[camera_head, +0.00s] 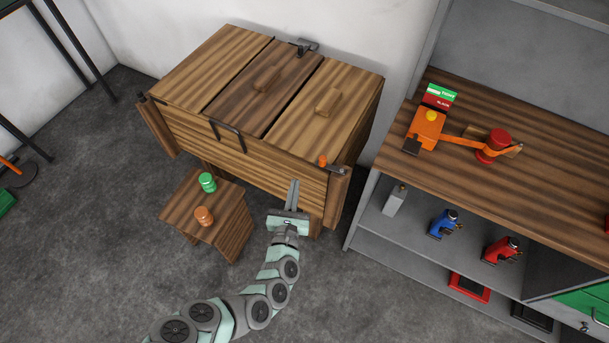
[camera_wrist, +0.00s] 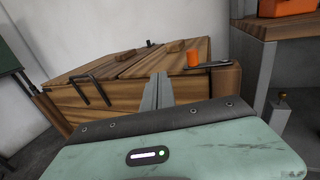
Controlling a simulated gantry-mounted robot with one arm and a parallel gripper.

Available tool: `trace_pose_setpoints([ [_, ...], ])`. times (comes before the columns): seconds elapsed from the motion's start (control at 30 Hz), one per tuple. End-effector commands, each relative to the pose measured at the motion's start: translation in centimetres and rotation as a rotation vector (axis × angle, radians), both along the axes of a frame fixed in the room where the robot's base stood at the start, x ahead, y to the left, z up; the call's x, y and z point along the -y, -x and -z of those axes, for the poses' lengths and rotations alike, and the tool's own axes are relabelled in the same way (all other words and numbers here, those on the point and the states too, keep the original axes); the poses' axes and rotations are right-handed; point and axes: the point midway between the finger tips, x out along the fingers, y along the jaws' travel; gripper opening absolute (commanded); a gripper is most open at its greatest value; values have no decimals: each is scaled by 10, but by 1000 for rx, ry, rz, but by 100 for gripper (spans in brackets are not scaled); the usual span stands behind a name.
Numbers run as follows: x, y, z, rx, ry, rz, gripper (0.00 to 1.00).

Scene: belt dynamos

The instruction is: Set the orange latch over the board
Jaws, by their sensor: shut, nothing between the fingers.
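The latch with the orange knob (camera_head: 323,161) sits at the front right corner of the wooden chest (camera_head: 240,150). Its dark metal bar (camera_head: 337,169) runs right from the knob towards the corner post. The wrist view also shows the orange knob (camera_wrist: 193,60) and bar (camera_wrist: 217,65). The nearest board is the light right-hand lid board (camera_head: 335,100), with a small wooden handle. Whether the bar overlaps it is unclear. My gripper (camera_head: 293,182) is shut and empty in front of the chest, left of and below the knob. Its fingers (camera_wrist: 160,77) appear left of the knob.
A dark bracket (camera_head: 228,135) is at the chest's front, and another latch (camera_head: 303,46) at its back. A low wooden stool (camera_head: 205,225) with green and orange knobs stands front left. A shelf unit (camera_head: 480,110) with tools stands at right, close to the chest.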

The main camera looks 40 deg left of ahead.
Motion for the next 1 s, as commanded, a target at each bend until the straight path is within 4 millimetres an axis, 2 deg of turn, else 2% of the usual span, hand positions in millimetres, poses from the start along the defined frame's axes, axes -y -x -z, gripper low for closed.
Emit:
trace_pose_setpoints([
  [0.1,2,20,0,0,1,-1,0],
  [0.3,4,38,0,0,0,0,0],
  [1.0,4,43,0,2,1,-1,0],
])
